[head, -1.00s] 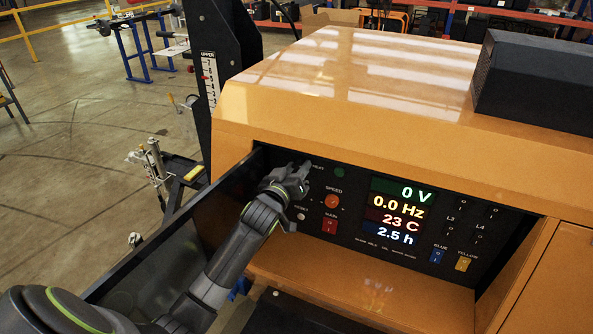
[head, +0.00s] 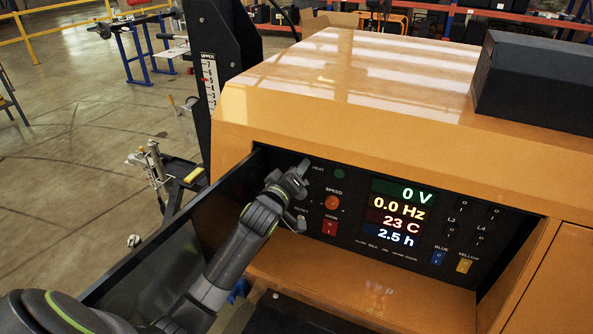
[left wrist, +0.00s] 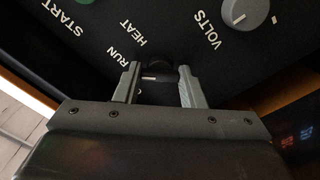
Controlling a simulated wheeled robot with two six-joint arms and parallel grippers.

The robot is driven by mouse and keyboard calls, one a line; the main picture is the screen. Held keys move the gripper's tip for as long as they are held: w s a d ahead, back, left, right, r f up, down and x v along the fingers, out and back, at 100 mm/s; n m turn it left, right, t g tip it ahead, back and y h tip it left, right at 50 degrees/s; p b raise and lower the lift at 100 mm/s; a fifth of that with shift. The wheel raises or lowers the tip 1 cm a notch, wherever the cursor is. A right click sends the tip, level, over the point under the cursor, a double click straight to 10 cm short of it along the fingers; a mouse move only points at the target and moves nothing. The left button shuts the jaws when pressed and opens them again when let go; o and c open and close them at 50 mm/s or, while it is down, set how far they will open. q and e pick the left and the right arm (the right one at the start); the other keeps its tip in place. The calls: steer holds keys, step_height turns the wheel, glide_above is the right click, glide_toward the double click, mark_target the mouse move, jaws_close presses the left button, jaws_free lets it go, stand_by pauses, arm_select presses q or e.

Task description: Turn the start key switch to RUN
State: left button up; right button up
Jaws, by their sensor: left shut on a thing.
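The start key switch (left wrist: 156,66) is a dark knob on the black panel in the left wrist view, with a pale mark (left wrist: 149,78) in front of it. The labels RUN and HEAT lie beside it, to the left and above in that view. My left gripper (head: 302,170) is at the upper left of the panel. In the wrist view its two fingers (left wrist: 160,84) stand on either side of the switch, shut on it. The fingers hide part of the switch, so I cannot tell its exact setting. My right gripper is not in view.
The green START button (head: 339,174) is right of the gripper. The orange SPEED knob (head: 332,203) and red MAIN switch (head: 330,228) are below. The lit display (head: 397,212) reads 0 V. The open dark panel door (head: 170,258) stands on the left. A grey VOLTS knob (left wrist: 240,13) is nearby.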

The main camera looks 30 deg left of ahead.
arm_select(q)
steer(key=o, duration=1)
steer(key=shift+s, duration=0.1)
steer(key=s+b, duration=0.1)
steer(key=s, duration=0.4)
steer(key=s+b, duration=0.1)
steer(key=s, duration=0.5)
steer(key=s+d+b, duration=0.1)
steer(key=s, duration=0.5)
steer(key=shift+s+b, duration=0.1)
steer(key=shift+b, duration=0.2)
steer(key=shift+s+f, duration=0.1)
